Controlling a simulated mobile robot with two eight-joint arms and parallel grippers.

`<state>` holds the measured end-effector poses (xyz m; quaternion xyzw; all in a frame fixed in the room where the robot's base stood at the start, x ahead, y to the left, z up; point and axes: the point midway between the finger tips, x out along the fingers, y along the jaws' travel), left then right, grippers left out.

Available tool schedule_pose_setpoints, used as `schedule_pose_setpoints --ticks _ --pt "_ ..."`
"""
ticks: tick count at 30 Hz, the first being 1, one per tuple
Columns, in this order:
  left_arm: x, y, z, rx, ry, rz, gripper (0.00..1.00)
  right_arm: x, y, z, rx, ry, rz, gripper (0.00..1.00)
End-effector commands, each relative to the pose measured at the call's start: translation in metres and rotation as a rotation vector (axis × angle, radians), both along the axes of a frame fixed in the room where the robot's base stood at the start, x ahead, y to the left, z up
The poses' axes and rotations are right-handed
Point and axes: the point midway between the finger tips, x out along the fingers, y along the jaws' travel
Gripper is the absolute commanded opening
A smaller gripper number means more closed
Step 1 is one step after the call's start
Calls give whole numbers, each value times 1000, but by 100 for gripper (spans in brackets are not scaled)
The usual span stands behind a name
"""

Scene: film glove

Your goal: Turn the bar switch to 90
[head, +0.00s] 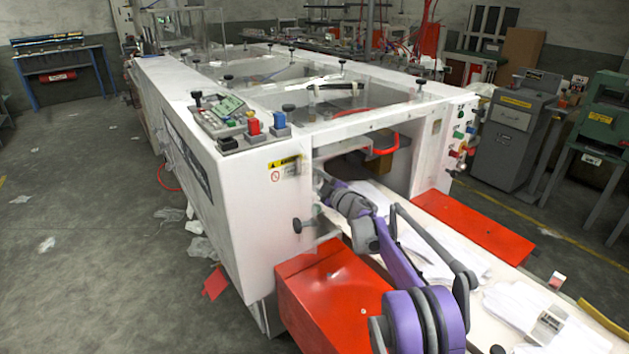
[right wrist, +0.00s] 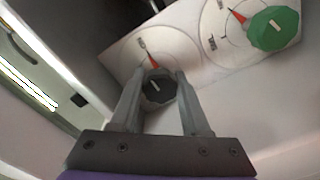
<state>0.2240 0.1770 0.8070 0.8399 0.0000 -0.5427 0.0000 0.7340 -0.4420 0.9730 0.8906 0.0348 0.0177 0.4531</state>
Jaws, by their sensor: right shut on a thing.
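In the right wrist view, a dark faceted knob (right wrist: 158,92) with a red pointer sits on a white round dial on a pale panel. My right gripper (right wrist: 158,76) is shut on this knob, one finger on each side. The red pointer (right wrist: 153,60) sticks out past the fingertips, toward the upper left. A green knob (right wrist: 274,29) with its own red pointer sits on a second dial to the right. The dial lettering is too blurred to read, so I cannot tell which is the bar switch. In the head view my right arm reaches to the machine's front opening. My left gripper is not in view.
The large white machine (head: 228,206) fills the middle. Red boxes (head: 330,295) and (head: 474,226) flank the conveyor bed with white sheets (head: 520,305). A black-knobbed lever (head: 297,225) sticks out of the machine's front near my arm. The floor at left is mostly open.

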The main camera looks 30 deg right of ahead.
Motion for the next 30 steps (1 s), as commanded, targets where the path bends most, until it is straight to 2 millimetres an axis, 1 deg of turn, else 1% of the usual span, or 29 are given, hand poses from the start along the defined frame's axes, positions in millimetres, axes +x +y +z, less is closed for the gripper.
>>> schedule_pose_setpoints --ticks 7,20,21,25,30 --pt "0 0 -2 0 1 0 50 0 0 -1 52 5 1 0" --pt "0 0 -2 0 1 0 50 0 0 -1 60 5 1 0" --pt "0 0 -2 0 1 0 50 0 0 -1 60 5 1 52" --pt "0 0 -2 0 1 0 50 0 0 0 59 5 1 75" --pt "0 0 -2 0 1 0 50 0 0 0 59 5 0 76"
